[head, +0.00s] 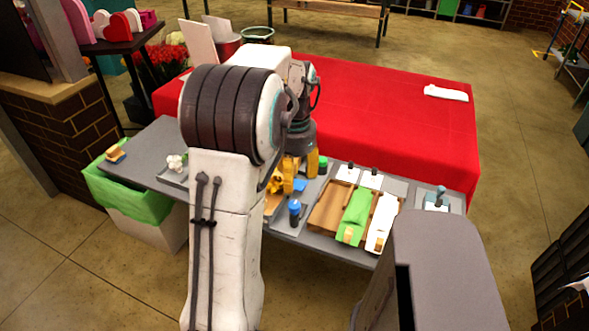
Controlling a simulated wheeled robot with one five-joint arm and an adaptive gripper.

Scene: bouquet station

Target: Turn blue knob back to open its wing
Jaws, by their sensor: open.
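A blue knob (294,207) stands upright on a grey plate on the narrow grey bench, just right of my arm. A small flat blue piece (300,186) lies behind it; I cannot tell whether it is the wing. My gripper (300,172) points down over the bench with its yellow fingers apart. It is behind the blue knob in the picture, and I see no contact with the knob. My arm hides part of the bench and the left side of the gripper.
A green knob (323,160) is close to the right finger. Wooden trays with a green wrap (354,216) and a white wrap (381,222) lie to the right. A red-covered table (400,120) stands behind. A green-lined bin (128,196) is at left.

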